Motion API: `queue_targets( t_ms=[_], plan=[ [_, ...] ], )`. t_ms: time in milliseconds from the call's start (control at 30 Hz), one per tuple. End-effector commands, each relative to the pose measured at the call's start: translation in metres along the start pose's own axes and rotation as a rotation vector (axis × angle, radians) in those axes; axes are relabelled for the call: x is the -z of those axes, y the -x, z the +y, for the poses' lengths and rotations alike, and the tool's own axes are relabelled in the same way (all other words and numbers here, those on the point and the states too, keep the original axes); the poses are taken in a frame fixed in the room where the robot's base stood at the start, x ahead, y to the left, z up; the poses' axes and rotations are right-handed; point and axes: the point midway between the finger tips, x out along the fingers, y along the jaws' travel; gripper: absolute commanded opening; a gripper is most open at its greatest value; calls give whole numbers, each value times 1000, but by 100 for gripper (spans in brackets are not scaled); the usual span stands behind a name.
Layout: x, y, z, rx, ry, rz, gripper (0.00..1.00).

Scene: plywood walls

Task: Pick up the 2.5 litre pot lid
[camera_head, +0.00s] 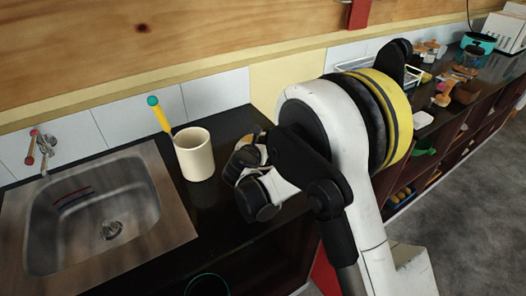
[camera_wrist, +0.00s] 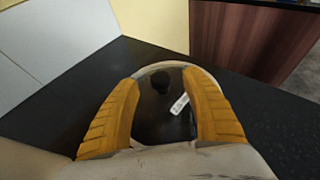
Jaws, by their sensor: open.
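The pot lid (camera_wrist: 152,122) lies on the dark counter in the wrist view. It is round with a pale rim, a dark see-through middle, a black knob (camera_wrist: 160,84) and a small white label. My gripper (camera_wrist: 160,77) is open, with one yellow finger on each side of the lid's middle and the knob between the tips. I cannot tell whether the fingers touch the lid. Its near part is hidden by my gripper. In the head view, my arm hides most of the area around the lid.
A cream mug (camera_head: 195,157) stands left of my gripper, with a yellow-handled tool (camera_head: 160,117) behind it. A metal sink (camera_head: 100,215) is further left. The tiled wall (camera_head: 215,92) runs behind the counter. Several items crowd the far right counter.

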Motion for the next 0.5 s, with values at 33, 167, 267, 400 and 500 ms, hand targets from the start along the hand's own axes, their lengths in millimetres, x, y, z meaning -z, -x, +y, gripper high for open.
queue_targets(
  t_ms=[33, 167, 267, 400, 500],
  plan=[
    [4, -10, 0, 1, -2, 0, 55],
    [3, -30, 0, 2, -1, 1, 55],
    [2, -34, 0, 0, 0, 0, 55],
    [1, -33, 0, 0, -1, 0, 55],
    [1, -33, 0, 0, -1, 0, 29]
  ],
)
